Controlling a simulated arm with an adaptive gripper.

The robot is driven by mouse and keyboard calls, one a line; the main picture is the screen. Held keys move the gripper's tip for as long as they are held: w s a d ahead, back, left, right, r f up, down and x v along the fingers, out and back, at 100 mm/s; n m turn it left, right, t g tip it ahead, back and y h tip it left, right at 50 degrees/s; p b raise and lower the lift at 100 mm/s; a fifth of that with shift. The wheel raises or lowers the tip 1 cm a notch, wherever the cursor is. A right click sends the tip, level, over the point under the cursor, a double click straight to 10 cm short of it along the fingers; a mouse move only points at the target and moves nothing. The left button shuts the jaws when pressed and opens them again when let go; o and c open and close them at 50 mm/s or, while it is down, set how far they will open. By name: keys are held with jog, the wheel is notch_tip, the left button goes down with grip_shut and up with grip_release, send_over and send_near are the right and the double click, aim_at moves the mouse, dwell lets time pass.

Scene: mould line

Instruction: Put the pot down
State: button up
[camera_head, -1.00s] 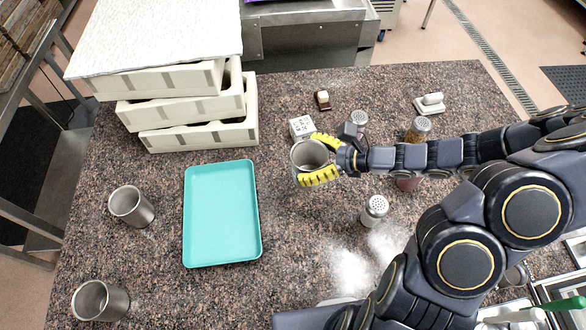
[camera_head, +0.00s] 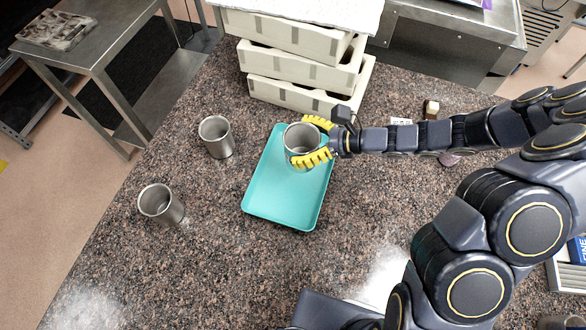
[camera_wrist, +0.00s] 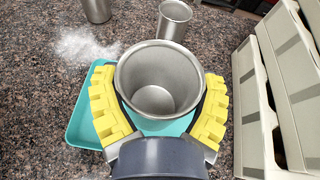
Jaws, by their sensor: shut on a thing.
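A steel pot (camera_head: 301,143) is held in my gripper (camera_head: 318,143) over the upper part of the teal tray (camera_head: 280,202). The yellow fingers close on opposite sides of the pot, which looks upright. In the wrist view, my gripper (camera_wrist: 159,110) wraps around the pot (camera_wrist: 158,85), and its open mouth and empty inside show. The tray (camera_wrist: 78,130) shows below and to its left there. I cannot tell whether the pot's base touches the tray.
Two other steel pots, one nearer (camera_head: 161,204) and one farther (camera_head: 216,136), stand on the speckled counter (camera_head: 200,275) left of the tray. Stacked cream moulds (camera_head: 303,95) stand behind the tray. Most of the tray is bare.

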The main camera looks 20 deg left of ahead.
jog(key=shift+s+a+f+g, duration=0.1)
jog(key=shift+s+a+g, duration=0.1)
jog(key=shift+a, duration=0.2)
jog(key=shift+s+a+f+g, duration=0.1)
jog(key=shift+s+a+g, duration=0.1)
jog(key=shift+a, duration=0.2)
send_over(293, 175)
jog(key=shift+s+f, duration=0.2)
jog(key=shift+f, duration=3.7)
jog(key=o, duration=1)
jog(key=shift+f, duration=0.1)
